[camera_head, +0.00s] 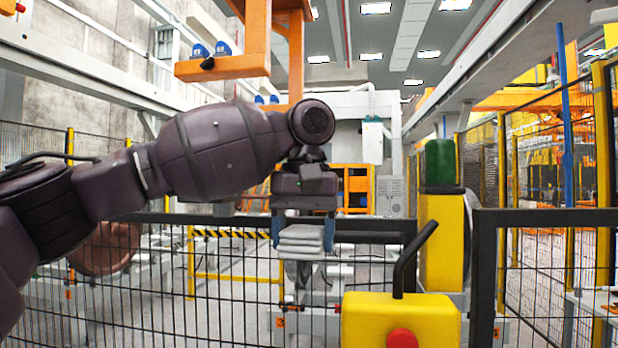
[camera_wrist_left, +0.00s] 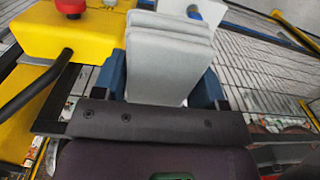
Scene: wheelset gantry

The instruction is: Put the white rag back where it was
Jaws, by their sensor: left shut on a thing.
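The white rag (camera_head: 300,241) is a folded, pale grey-white stack of several layers. My left gripper (camera_head: 303,247) points down with its blue fingers on either side of the rag and is shut on it. The rag hangs in the air near the top of the black mesh fence, left of the yellow box. In the left wrist view the rag (camera_wrist_left: 170,58) sticks out between the blue fingers (camera_wrist_left: 160,88). My right gripper is not in view.
A yellow box (camera_head: 375,318) with a red button (camera_head: 402,339) and a black bent handle (camera_head: 408,262) stands close, to the right. A black mesh fence (camera_head: 110,290) crosses the front. A green cylinder (camera_head: 440,163) tops a yellow post (camera_head: 441,235). An orange beam (camera_head: 225,67) hangs above.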

